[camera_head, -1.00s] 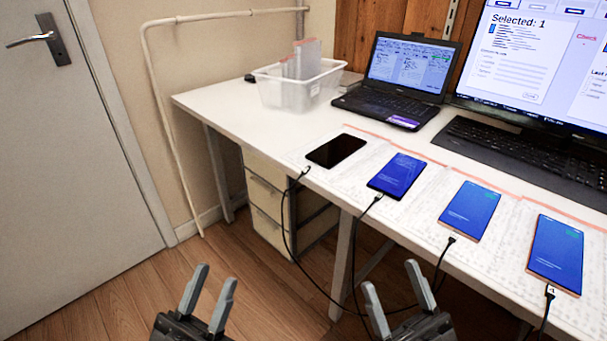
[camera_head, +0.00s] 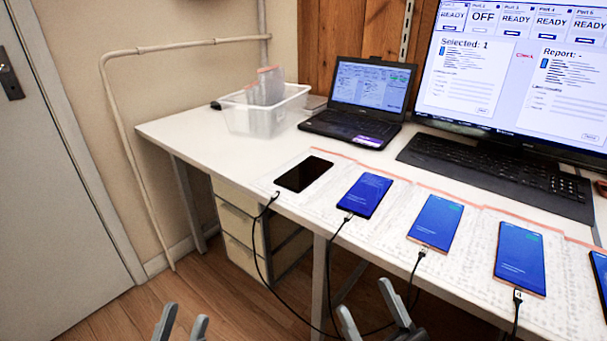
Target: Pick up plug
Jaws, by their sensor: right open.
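Several cable plugs lie along the table's front edge. One plug (camera_head: 275,196) is just below the dark-screened phone (camera_head: 304,174); I cannot tell whether it touches the phone. Other plugs are at the lower ends of the blue-screened phones: one (camera_head: 347,217) at the second phone (camera_head: 365,195), one (camera_head: 422,252) at the third (camera_head: 436,223), one (camera_head: 517,296) at the fourth (camera_head: 520,258). My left gripper (camera_head: 186,317) is open and empty at the bottom left, away from the table. My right gripper (camera_head: 367,300) is open and empty, in front of the table's edge.
Black cables (camera_head: 262,262) hang off the front of the white table (camera_head: 200,135). A clear bin (camera_head: 265,118), a laptop (camera_head: 352,125), a keyboard (camera_head: 490,172) and a large monitor (camera_head: 515,85) stand behind the phones. Drawers (camera_head: 238,250) are below. The table's left end is clear.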

